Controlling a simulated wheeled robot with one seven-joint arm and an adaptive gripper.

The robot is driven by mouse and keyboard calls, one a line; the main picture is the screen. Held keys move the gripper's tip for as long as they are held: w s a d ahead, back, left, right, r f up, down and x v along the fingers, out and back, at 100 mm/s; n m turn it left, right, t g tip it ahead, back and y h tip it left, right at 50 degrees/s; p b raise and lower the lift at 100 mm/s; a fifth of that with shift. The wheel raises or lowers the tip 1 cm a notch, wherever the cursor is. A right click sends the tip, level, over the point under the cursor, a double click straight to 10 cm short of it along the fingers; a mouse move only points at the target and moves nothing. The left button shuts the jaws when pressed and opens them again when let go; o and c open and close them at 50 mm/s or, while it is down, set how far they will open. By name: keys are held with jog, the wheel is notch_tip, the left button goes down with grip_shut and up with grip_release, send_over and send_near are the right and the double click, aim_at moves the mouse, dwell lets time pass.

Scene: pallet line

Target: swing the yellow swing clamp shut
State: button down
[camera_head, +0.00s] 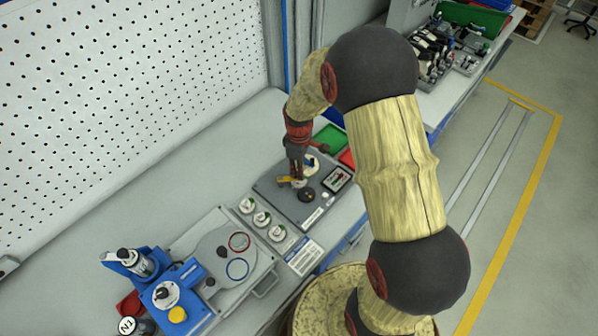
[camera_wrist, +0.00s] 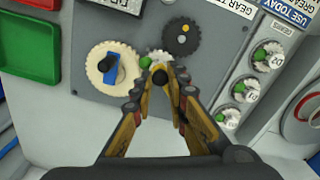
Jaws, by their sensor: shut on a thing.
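The yellow swing clamp (camera_head: 284,181) shows in the head view as a short yellow bar on the grey gear plate (camera_head: 268,188), sticking out to the left of my gripper (camera_head: 297,179). In the wrist view, my gripper (camera_wrist: 168,78) has its fingertips closed together around a dark knob, beside a small white gear with a green knob (camera_wrist: 145,62). The fingers hide most of the clamp there, so its exact angle cannot be told. A cream gear with a blue handle (camera_wrist: 113,68) lies left of the fingertips. A dark gear (camera_wrist: 181,37) lies above them.
Green (camera_wrist: 22,48) and red trays stand beside the plate. Several small gears with green knobs (camera_head: 262,217) sit in a row on its other side. A blue fixture (camera_head: 170,295) stands at the front left. The perforated wall (camera_head: 130,90) rises behind the bench.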

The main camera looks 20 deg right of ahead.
jog(key=shift+w+r+n, duration=0.1)
jog(key=shift+w+n, duration=0.15)
jog(key=shift+n, duration=0.05)
jog(key=c, duration=1.8)
grip_release()
jog(key=shift+o, duration=0.3)
notch_tip(320, 180, up, 12)
